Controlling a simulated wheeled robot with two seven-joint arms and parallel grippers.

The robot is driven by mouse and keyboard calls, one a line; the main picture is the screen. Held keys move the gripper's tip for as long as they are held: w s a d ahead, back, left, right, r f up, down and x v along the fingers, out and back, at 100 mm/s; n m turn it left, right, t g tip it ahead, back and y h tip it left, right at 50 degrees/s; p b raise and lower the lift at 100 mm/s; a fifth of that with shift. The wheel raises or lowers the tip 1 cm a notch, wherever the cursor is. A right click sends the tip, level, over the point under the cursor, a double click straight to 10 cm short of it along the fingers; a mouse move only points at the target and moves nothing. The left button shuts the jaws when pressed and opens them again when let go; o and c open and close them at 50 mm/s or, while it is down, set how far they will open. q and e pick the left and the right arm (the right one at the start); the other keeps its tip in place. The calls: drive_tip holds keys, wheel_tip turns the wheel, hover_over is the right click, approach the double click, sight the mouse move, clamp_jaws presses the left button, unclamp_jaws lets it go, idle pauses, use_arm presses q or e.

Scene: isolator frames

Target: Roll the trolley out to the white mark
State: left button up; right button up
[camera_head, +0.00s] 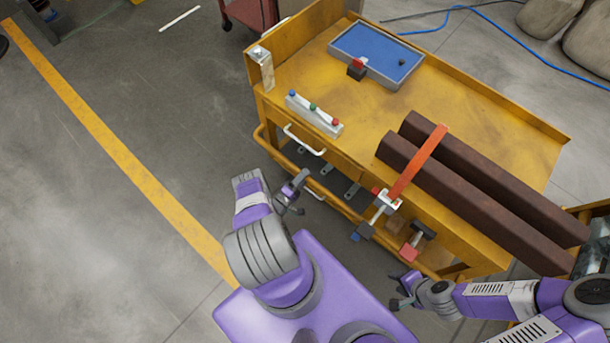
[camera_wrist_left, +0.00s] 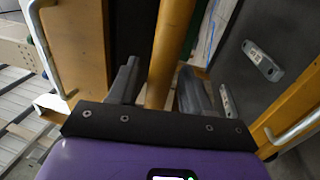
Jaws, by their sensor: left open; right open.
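The yellow trolley (camera_head: 475,120) stands right of centre in the head view, with a yellow rail (camera_head: 264,143) along its near side. My left gripper (camera_head: 301,193) is open close to this rail. In the left wrist view a yellow bar (camera_wrist_left: 172,45) appears between the open fingers of this gripper (camera_wrist_left: 158,88); I cannot tell how deep it sits there. My right gripper (camera_head: 393,291) is open and empty, below the trolley's near right part. A white mark (camera_head: 180,18) lies on the floor at the upper left. The trolley's wheels are hidden.
Two dark brown beams (camera_head: 470,190) with an orange strap (camera_head: 418,160), a blue tray (camera_head: 375,50) and a button strip (camera_head: 314,114) lie on top. A red wheeled cart (camera_head: 250,12) stands behind. A yellow floor line (camera_head: 110,145) crosses open floor at left. A blue cable (camera_head: 500,30) lies at upper right.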

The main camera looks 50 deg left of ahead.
use_arm(q)
drive_tip(key=v, duration=0.7)
idle(0.3)
drive_tip(key=shift+s, duration=0.1)
